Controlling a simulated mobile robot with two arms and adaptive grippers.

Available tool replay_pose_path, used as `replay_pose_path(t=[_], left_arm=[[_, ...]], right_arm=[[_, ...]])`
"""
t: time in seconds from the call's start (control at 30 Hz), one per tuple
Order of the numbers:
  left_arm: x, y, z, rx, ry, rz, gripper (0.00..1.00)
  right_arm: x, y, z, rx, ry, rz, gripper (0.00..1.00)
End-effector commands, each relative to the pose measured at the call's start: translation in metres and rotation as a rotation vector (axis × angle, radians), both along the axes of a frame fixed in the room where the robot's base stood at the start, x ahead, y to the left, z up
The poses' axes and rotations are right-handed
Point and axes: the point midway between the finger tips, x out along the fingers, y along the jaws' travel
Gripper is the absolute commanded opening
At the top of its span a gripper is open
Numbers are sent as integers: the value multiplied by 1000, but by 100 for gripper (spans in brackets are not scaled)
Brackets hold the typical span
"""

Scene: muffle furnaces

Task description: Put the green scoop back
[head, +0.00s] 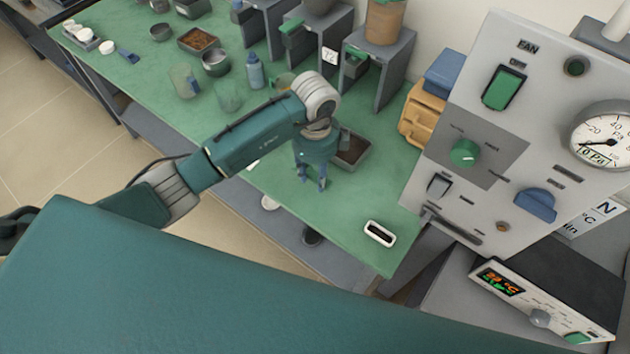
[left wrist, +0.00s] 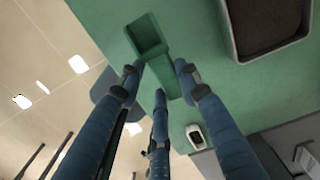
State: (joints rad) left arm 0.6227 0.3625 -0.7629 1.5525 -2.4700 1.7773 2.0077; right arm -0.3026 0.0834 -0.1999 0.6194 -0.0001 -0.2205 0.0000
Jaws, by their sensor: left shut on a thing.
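The green scoop (left wrist: 148,36) shows in the left wrist view, its square hollow bowl pointing up the picture and its short handle running down between my fingers. My left gripper (head: 312,185) has its blue fingers pointing down over the near edge of the green bench (head: 330,222). In the left wrist view the fingers (left wrist: 161,78) are closed around the scoop's handle. Whether the scoop touches the bench is hard to tell, green on green. In the head view I cannot make the scoop out. My right gripper is not in view.
A grey tray (head: 352,150) with dark contents stands just behind the gripper. A small white-rimmed dark holder (head: 380,233) lies at the bench's right end. Grey stands (head: 375,75), bowls (head: 216,63) and a blue bottle (head: 254,72) are farther back. A control panel (head: 480,130) rises at the right.

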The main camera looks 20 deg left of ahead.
Motion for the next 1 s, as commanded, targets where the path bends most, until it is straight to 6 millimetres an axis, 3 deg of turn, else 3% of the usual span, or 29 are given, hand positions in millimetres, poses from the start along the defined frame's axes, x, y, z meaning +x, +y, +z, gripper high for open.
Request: replay_pose_path(t=[0.3,0.73,0.77,0.83,1.0], left_arm=[[-1,0,-40,1,2,1,7],[0,0,-49,1,0,0,7],[0,0,-48,1,-1,0,38],[0,0,-48,1,0,0,51],[0,0,-47,1,0,0,52]], right_arm=[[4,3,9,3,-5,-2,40],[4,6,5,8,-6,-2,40],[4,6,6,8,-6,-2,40],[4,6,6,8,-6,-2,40],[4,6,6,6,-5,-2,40]])
